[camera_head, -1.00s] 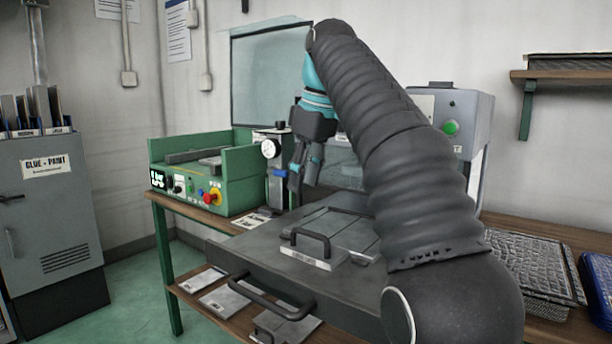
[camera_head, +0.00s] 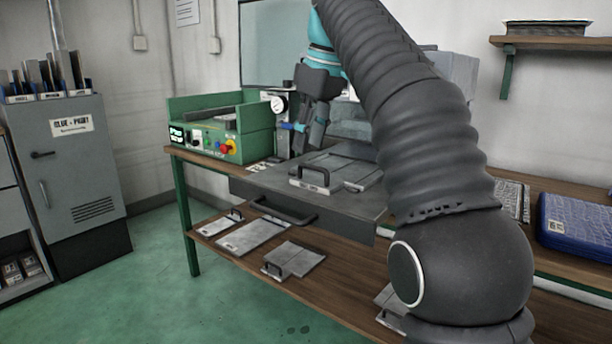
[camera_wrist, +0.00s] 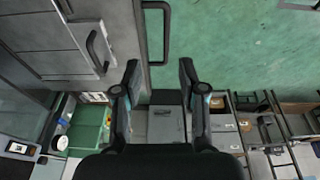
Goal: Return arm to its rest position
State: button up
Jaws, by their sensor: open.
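My gripper (camera_head: 312,130) hangs from my raised dark arm, fingers pointing down, above the workbench in the head view. In the wrist view my gripper (camera_wrist: 160,80) has its two fingers wide apart, with nothing between them. Below it lies a grey tray panel (camera_head: 340,165) with a dark handle (camera_head: 311,165), set on the grey drawer-like unit (camera_head: 290,185). The panel also shows at the upper left of the wrist view (camera_wrist: 60,35). My arm hides part of the bench and the machine behind it.
A green control box (camera_head: 220,130) stands on the bench's left end. Flat panels (camera_head: 252,236) lie on the lower shelf (camera_head: 330,270). A blue case (camera_head: 575,222) is at the right. A grey cabinet (camera_head: 75,175) stands left. The green floor (camera_head: 160,290) in front is clear.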

jog(key=s+d+f+m+t+h, duration=0.1)
jog(key=s+d+f+m+t, duration=0.1)
jog(key=s+d+f+m, duration=0.7)
jog(key=s+d+f+m+t, duration=0.1)
jog(key=s+d+f, duration=0.1)
jog(key=s+f, duration=0.6)
jog(key=s+d+f+h, duration=0.1)
jog(key=s+d+f, duration=0.2)
jog(key=s+f, duration=0.5)
notch_tip(320, 180, down, 5)
jog(key=shift+s+d+m+t, duration=0.15)
jog(key=shift+d+m+t, duration=0.2)
jog(key=shift+m+t, duration=0.05)
